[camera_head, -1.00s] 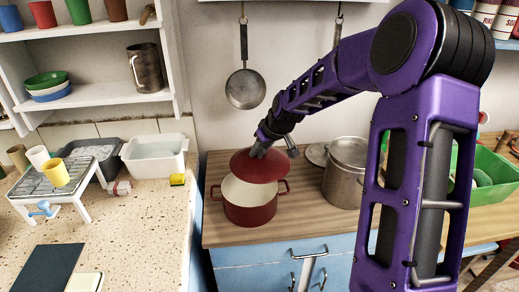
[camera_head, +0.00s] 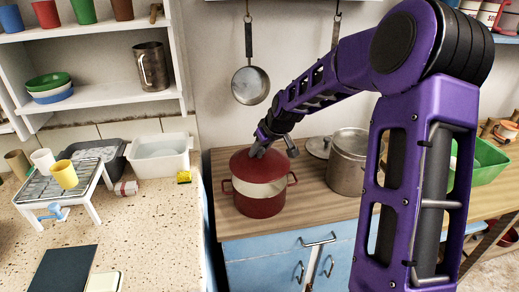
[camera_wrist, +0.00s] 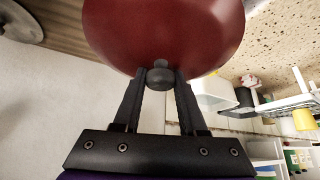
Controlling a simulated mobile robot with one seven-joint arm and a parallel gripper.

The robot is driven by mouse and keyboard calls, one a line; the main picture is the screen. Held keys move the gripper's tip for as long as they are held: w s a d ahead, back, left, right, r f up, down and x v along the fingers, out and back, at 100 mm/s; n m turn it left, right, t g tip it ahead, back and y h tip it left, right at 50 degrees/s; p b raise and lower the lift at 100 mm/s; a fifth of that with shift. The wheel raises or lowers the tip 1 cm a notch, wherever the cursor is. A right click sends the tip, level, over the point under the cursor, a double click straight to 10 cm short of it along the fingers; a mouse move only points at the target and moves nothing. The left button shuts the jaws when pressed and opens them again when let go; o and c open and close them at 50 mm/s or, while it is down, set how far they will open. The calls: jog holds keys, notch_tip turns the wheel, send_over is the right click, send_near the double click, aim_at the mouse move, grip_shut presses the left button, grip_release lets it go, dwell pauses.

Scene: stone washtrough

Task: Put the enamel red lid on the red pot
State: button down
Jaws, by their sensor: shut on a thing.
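The red pot (camera_head: 258,206) stands on the wooden counter, with two side handles and a pale inside that shows below the lid. The enamel red lid (camera_head: 258,168) is held above the pot's opening, tilted, with a gap at the front; whether its back edge touches the rim is hidden. My gripper (camera_head: 262,146) is shut on the lid's dark knob. In the wrist view the two fingers (camera_wrist: 160,88) pinch the knob, and the lid's red top (camera_wrist: 165,30) fills the upper middle.
A steel pot (camera_head: 347,165) stands just right of the red pot, with a loose metal lid (camera_head: 318,147) behind it. A pan (camera_head: 250,86) hangs on the wall above. The wooden counter (camera_head: 300,215) is clear in front.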

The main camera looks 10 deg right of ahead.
aim_at(261, 159)
jog(key=shift+f, duration=0.1)
jog(key=shift+f, duration=0.85)
jog(key=shift+f+b, duration=0.7)
jog(key=shift+f, duration=0.25)
jog(key=shift+f+b, duration=0.45)
jog(key=shift+b, duration=0.05)
jog(key=shift+f+b, duration=0.35)
jog(key=shift+f, duration=0.1)
jog(key=shift+f, duration=0.1)
dwell(1.3)
dwell(0.3)
grip_release()
dwell(0.4)
